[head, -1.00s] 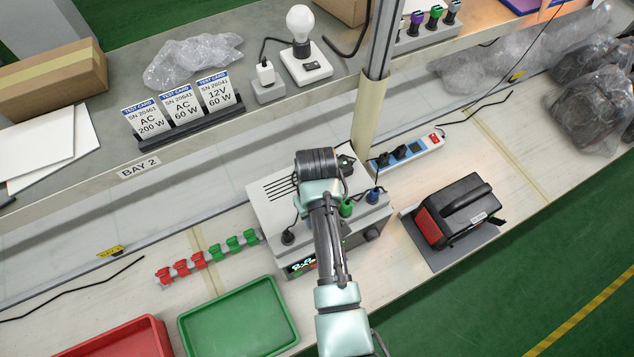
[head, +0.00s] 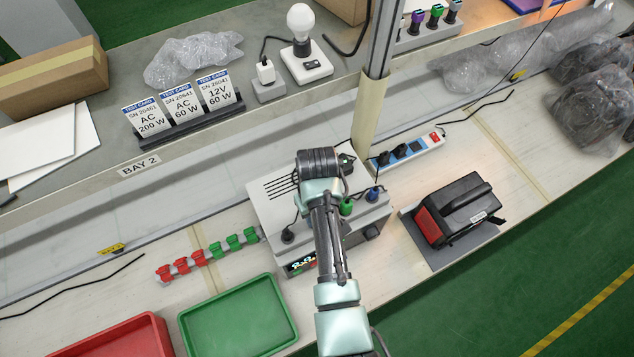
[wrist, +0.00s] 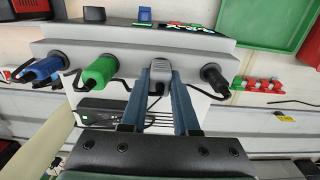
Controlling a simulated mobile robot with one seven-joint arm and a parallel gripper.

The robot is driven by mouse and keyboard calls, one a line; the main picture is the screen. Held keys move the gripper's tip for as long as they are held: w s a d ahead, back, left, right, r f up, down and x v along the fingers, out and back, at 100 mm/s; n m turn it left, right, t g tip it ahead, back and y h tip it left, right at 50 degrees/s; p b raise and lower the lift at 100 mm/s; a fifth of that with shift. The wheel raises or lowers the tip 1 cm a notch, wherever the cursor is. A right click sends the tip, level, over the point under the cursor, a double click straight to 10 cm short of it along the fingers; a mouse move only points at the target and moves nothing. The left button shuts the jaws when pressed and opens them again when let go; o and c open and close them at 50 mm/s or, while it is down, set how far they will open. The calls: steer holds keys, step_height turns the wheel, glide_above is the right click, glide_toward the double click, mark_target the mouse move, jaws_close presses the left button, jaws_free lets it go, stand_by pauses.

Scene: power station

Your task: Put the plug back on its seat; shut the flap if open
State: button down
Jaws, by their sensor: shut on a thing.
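The power station (head: 270,208) is a light grey box on the bench. My gripper (wrist: 160,74) is at its socket face in the wrist view, its fingers shut on a grey plug (wrist: 160,72) with a cable trailing toward me. The plug is at the face, but I cannot tell whether it sits in a socket. A green plug (wrist: 100,72) and a blue plug (wrist: 40,70) are to its left, a black plug (wrist: 216,78) to its right. In the head view my arm hides the grey plug and fingertips. I cannot make out a flap or its state.
A power strip (head: 410,150) and a black-and-red unit (head: 455,210) are right of the station. Red and green clips (head: 208,254) and a green tray (head: 240,318) are left. A lamp (head: 301,50) and white plug (head: 265,72) are on the shelf.

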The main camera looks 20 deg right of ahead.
steer(key=shift+f, duration=0.1)
stand_by(0.3)
steer(key=c, duration=0.6)
jaws_free()
steer(key=shift+r+p, duration=0.4)
steer(key=shift+r, duration=6.1)
